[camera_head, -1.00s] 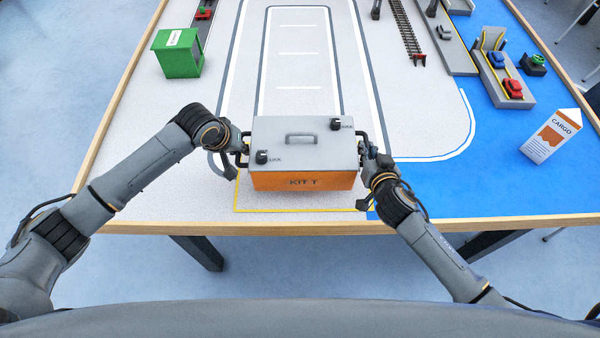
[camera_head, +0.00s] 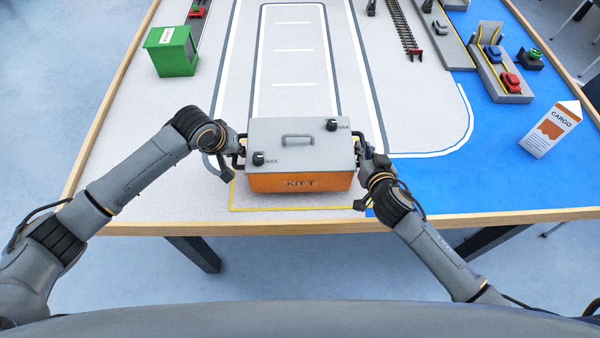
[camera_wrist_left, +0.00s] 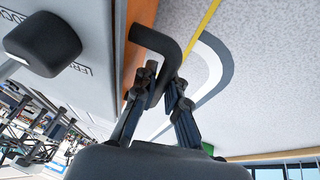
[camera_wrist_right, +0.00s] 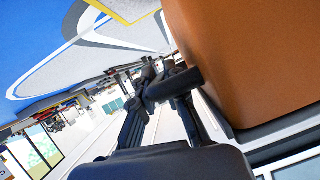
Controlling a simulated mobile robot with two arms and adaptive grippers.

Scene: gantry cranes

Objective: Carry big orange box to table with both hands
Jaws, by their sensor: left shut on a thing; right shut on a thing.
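The big orange box (camera_head: 300,183) has a grey lid with a top handle, two black latches and dark side handles. It is over the near edge of the table (camera_head: 420,222), inside or above a yellow outlined rectangle; I cannot tell whether it touches the surface. My left gripper (camera_head: 238,152) is shut on the left side handle (camera_wrist_left: 165,45), which shows between its fingers in the left wrist view. My right gripper (camera_head: 362,158) is shut on the right side handle, which the right wrist view shows (camera_wrist_right: 175,84) beside the orange wall (camera_wrist_right: 245,60). The box looks level.
A green container (camera_head: 172,52) stands at the table's left. A white and orange cargo carton (camera_head: 550,130) stands on the blue area at the right. Toy cars on a grey ramp (camera_head: 500,75) and a rail track (camera_head: 405,25) are further back. The road area behind the box is clear.

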